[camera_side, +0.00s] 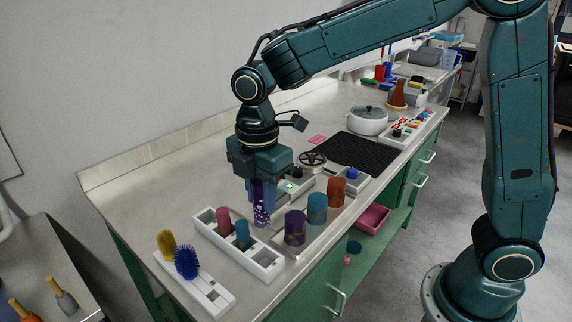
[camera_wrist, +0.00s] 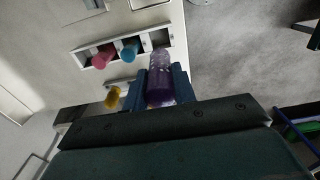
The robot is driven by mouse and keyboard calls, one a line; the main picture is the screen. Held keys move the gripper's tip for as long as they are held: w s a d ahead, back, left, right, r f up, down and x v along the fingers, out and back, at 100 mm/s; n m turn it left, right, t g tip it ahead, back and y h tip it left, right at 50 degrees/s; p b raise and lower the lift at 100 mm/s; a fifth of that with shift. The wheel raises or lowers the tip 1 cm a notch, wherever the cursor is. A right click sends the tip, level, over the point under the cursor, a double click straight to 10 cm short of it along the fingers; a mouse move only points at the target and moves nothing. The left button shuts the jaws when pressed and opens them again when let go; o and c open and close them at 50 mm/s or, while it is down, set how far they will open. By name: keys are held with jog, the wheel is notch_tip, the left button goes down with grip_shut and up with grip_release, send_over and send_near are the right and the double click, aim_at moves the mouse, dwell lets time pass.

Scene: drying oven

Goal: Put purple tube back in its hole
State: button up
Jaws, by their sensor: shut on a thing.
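My gripper (camera_side: 259,198) points straight down and is shut on the purple tube (camera_side: 262,216), whose speckled lower part hangs below the fingers. In the wrist view the purple tube (camera_wrist: 159,90) lies between the two blue fingers, and its far end overlaps the near edge of the white rack (camera_wrist: 84,58) at the rack's right end. In the side view the white rack (camera_side: 266,262) holds a pink tube (camera_side: 224,218) and a teal tube (camera_side: 242,234); its right part looks empty. The held tube appears behind the rack; its exact height above the bench is unclear.
A purple cylinder (camera_side: 295,230), a teal cylinder (camera_side: 317,209) and an orange cylinder (camera_side: 337,191) stand right of the rack near the bench's front. A white holder (camera_side: 212,299) with yellow and blue brushes stands to the left. A black mat (camera_side: 356,150) and a white pot (camera_side: 368,121) are farther back.

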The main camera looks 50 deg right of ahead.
notch_tip(320, 180, down, 9)
dwell(0.3)
jog(key=shift+f, duration=0.2)
jog(key=shift+f, duration=2)
jog(key=shift+f, duration=0.1)
jog(key=o, duration=0.9)
jog(key=shift+o, duration=0.2)
notch_tip(320, 180, up, 12)
jog(key=shift+r, duration=0.1)
